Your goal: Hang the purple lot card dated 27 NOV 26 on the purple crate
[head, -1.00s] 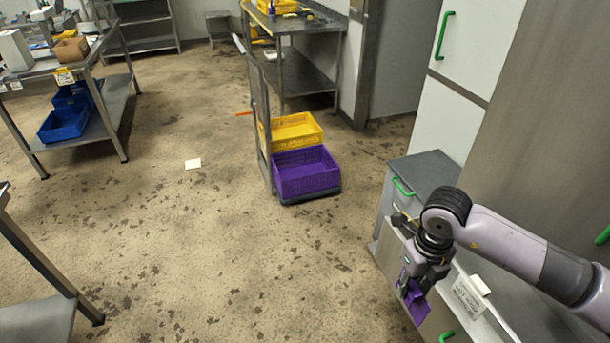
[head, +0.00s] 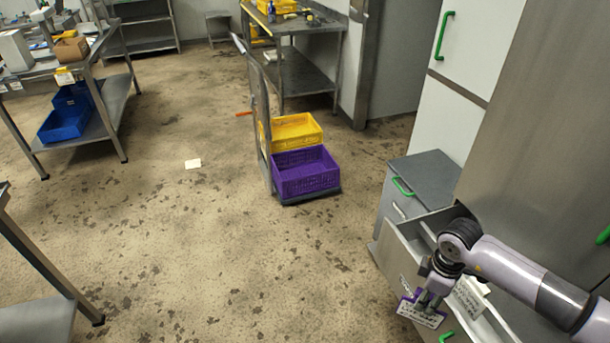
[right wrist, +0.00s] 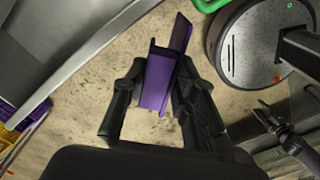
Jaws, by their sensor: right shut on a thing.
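The purple-edged lot card (head: 421,313) has a white face with dark print too small to read. My right gripper (head: 430,297) is shut on it and holds it just outside the open drawer. In the right wrist view the card's purple holder (right wrist: 158,82) sits between the two fingers (right wrist: 152,95). The purple crate (head: 306,178) stands on a low cart on the floor, well away from the gripper, up and to the left. I see no card on the crate's visible sides. My left gripper is not in view.
An open drawer (head: 391,243) of the grey cabinet is beside my right arm. Another white card (head: 470,297) shows there. A yellow crate (head: 297,131) is behind the purple one, and the cart's upright handle (head: 262,115) is at their left. Open floor lies between cabinet and cart.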

